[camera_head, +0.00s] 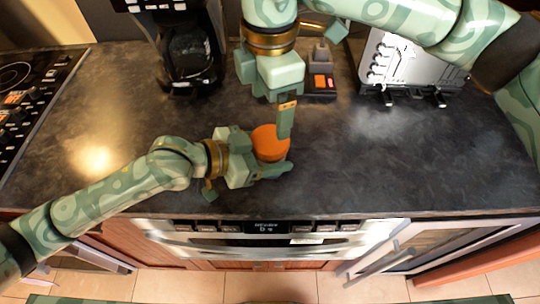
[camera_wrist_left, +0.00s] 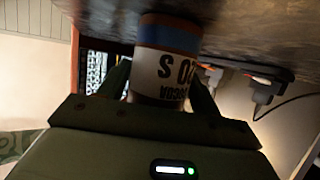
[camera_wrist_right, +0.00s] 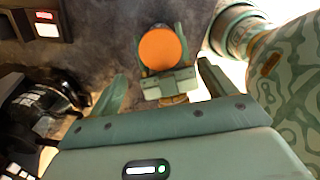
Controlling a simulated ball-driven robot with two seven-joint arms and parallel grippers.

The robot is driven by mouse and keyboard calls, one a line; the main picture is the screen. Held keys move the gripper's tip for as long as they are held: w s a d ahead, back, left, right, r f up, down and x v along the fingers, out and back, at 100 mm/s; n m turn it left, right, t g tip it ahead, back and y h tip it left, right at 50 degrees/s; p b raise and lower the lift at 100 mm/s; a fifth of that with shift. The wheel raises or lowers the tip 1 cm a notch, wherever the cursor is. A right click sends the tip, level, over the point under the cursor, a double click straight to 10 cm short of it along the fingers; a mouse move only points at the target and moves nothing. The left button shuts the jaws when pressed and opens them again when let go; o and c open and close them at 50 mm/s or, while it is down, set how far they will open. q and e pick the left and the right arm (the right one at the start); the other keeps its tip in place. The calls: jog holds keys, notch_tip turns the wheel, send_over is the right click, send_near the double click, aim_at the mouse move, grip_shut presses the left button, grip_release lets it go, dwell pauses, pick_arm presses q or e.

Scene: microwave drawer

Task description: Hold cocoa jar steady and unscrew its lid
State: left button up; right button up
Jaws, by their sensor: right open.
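The cocoa jar stands upright on the dark counter, and its round orange lid (camera_head: 268,143) faces up. In the left wrist view the jar (camera_wrist_left: 168,72) shows a white label with dark print and a blue band. My left gripper (camera_head: 272,165) is shut on the jar's body from the left, with a finger along each side. My right gripper (camera_head: 286,118) points down just above the lid's right side, open and empty. The right wrist view shows the orange lid (camera_wrist_right: 160,48) ahead, between and beyond the open right fingers. The jar's body is mostly hidden from above.
A coffee maker (camera_head: 190,50) stands at the back left and a silver appliance (camera_head: 405,62) at the back right. The stove (camera_head: 35,95) is far left. The counter right of the jar is clear.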

pick_arm(q)
grip_shut()
pick_arm(e)
jog(key=shift+r, duration=0.1)
jog(key=s+a+r+g+y, duration=0.7)
jog(key=s+a+r+g, duration=0.2)
jog(key=s+a+r, duration=0.3)
jog(key=w+a+r+m+t+y, duration=0.7)
jog(key=m+y, duration=0.3)
jog(key=m, duration=0.3)
jog(key=w+f+m+t+h, duration=0.1)
jog(key=w+f+m+t, duration=0.1)
jog(key=w+m+t, duration=0.45)
jog(key=m+g+h, duration=0.5)
jog(key=m+h, duration=0.7)
jog(key=h, duration=0.4)
send_over(270, 138)
jog(key=f, duration=1.7)
jog(key=shift+s+a+f, duration=0.1)
jog(key=shift+s+a, duration=0.05)
jog(key=shift+a, duration=0.05)
jog(key=shift+d+f+t, duration=0.2)
jog(key=shift+f+t, duration=0.05)
notch_tip(270, 138, down, 8)
jog(key=shift+r, duration=0.25)
